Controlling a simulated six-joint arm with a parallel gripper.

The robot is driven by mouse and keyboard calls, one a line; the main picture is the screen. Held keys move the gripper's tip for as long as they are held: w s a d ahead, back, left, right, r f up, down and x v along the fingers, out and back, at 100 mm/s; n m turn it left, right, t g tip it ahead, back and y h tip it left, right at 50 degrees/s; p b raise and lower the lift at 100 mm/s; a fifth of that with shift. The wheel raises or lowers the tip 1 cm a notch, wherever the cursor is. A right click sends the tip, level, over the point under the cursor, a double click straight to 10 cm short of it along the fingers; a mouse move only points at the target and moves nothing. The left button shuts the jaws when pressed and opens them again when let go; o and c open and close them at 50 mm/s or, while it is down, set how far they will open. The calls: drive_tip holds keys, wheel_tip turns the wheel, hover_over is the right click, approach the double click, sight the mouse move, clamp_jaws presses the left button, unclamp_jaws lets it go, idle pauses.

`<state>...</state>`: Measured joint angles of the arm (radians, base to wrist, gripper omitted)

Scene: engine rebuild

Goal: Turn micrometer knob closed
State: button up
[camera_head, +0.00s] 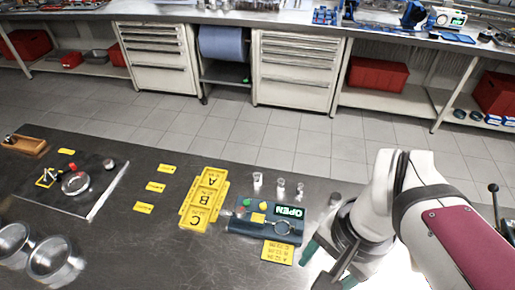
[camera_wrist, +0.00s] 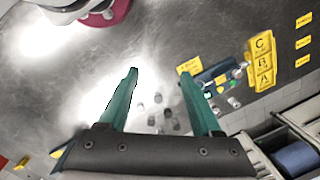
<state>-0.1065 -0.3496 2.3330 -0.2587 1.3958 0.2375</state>
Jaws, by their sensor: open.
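The micrometer (camera_head: 282,229) lies on a dark blue stand (camera_head: 236,227) in the head view, its round frame at the stand's right side. A lit display (camera_head: 289,212) on the stand reads OPEN. The knob is too small to make out clearly. My gripper (camera_head: 326,266) is open and empty, to the right of the stand and apart from it. In the wrist view, my gripper's two green fingers (camera_wrist: 159,76) are spread wide. The blue stand (camera_wrist: 213,76) shows there beyond the right finger, which hides part of it.
Several small metal cylinders (camera_head: 280,188) stand behind the micrometer stand. A yellow tray (camera_head: 205,196) marked A, B, C lies to its left, and a yellow card (camera_head: 277,252) in front. A dark mat (camera_head: 108,196) with parts and metal rings (camera_head: 50,260) are farther left.

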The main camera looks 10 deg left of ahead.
drive_tip(key=w+a+r+m, duration=0.1)
drive_tip(key=w+a, duration=0.3)
drive_tip(key=w, duration=0.4)
drive_tip(key=m+h, duration=0.1)
drive_tip(key=m, duration=0.3)
hover_over(240, 210)
wheel_tip(240, 210, down, 4)
wheel_tip(240, 210, down, 15)
drive_tip(key=shift+r, duration=0.15)
drive_tip(key=shift+f, duration=0.4)
clamp_jaws()
